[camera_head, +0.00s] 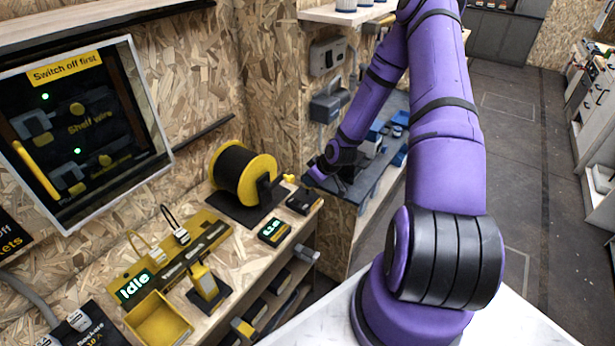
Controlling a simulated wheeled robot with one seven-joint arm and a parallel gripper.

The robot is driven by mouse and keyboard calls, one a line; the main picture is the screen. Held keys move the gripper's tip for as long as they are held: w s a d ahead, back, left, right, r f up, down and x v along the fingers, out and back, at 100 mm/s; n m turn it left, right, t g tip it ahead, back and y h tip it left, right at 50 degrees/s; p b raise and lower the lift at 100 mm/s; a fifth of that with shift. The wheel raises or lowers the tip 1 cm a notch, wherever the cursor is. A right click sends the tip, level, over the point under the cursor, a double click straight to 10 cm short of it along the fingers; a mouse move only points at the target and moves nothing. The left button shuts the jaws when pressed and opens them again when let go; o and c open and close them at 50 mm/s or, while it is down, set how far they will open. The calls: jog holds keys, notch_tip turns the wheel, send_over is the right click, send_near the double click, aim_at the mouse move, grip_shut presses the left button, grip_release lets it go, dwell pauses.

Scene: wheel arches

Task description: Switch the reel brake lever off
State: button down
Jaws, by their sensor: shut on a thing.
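The cable reel (232,172), black cable between yellow flanges, stands on a dark base at the back of the wooden bench. A small yellow knob (289,178) shows at its right side. A low black box (302,201) sits just right of the reel base, near the bench edge. My gripper (311,178) is at the end of the purple arm, just above and right of this box. It is shut on what seems to be the reel brake lever. The fingertips are small and dark, and the lever itself is mostly hidden, so its position cannot be told.
A framed board (85,125) reads "Switch off first". A second bench (375,160) lies behind my gripper. Open floor is at right.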

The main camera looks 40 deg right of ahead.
jog(key=shift+s+d+f+t+y, duration=0.25)
jog(key=shift+s+t, duration=0.2)
jog(key=shift+t, duration=0.25)
jog(key=shift+s+d+f+t+y, duration=0.1)
jog(key=shift+s+f+t+y, duration=0.15)
jog(key=shift+s+t, duration=0.35)
jog(key=shift+s+d+f+t+y, duration=0.2)
jog(key=shift+s+t+y, duration=0.15)
jog(key=shift+t, duration=0.45)
jog(key=c, duration=1.2)
grip_release()
jog(key=shift+s, duration=0.1)
jog(key=v, duration=1)
jog(key=shift+s+r, duration=0.15)
jog(key=shift+s, duration=0.15)
jog(key=shift+d, duration=0.1)
jog(key=shift+r, duration=0.1)
